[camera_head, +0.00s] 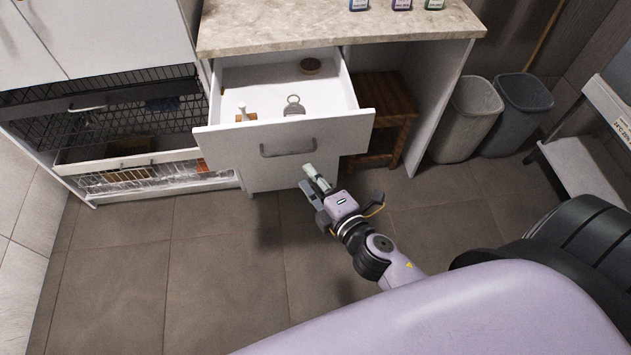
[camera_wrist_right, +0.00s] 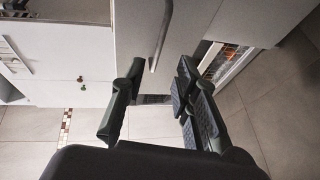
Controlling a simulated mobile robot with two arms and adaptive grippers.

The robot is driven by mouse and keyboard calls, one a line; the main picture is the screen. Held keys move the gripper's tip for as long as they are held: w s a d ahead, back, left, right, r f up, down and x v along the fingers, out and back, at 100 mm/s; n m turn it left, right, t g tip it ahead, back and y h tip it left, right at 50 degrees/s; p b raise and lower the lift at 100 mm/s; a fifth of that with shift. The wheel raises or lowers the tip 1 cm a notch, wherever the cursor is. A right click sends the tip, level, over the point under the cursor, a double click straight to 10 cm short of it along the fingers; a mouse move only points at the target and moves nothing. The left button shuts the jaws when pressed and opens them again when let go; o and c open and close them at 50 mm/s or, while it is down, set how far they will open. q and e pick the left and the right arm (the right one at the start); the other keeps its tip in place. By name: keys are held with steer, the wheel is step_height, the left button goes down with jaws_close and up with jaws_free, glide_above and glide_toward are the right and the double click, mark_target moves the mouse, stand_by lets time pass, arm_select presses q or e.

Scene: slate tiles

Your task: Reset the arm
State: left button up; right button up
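My right gripper (camera_head: 309,180) hangs in front of the open drawer (camera_head: 225,147), a little below and to the right of its handle (camera_head: 287,149). In the right wrist view the two dark fingers of this gripper (camera_wrist_right: 158,82) are spread apart with nothing between them. The drawer handle (camera_wrist_right: 160,42) shows beyond the fingertips, apart from them. My left gripper is in neither view.
The drawer holds a round brown lid (camera_head: 311,66), a metal item (camera_head: 293,106) and a small wooden-handled item (camera_head: 245,114). A wooden stool (camera_head: 382,100) stands under the counter (camera_head: 270,27). Two grey bins (camera_head: 467,115) (camera_head: 517,110) stand right. The floor in front is clear.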

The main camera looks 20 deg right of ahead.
steer(key=shift+s+d+r, duration=0.1)
steer(key=shift+s+r, duration=0.05)
steer(key=shift+s, duration=0.55)
steer(key=s+d+f+m+g+h+p, duration=0.1)
steer(key=s+f+m+g, duration=0.25)
steer(key=f, duration=0.65)
steer(key=s+d+f+m+g, duration=0.2)
steer(key=s+f, duration=0.2)
steer(key=f, duration=0.6)
steer(key=s+d+f+m+g+h+p, duration=0.1)
steer(key=s+f+m+g, duration=0.2)
steer(key=f, duration=0.7)
steer(key=s+f+m+g, duration=0.2)
steer(key=s+f, duration=0.2)
steer(key=s, duration=0.4)
steer(key=s+d+f+m+g, duration=0.1)
steer(key=s+f+m+g, duration=0.1)
steer(key=s+f, duration=0.3)
steer(key=s+d+f+m+g+p, duration=0.1)
steer(key=s+f+m+g, duration=0.1)
steer(key=s, duration=0.9)
step_height(320, 180, down, 3)
steer(key=shift+s+r+m, duration=0.15)
steer(key=shift+m, duration=0.6)
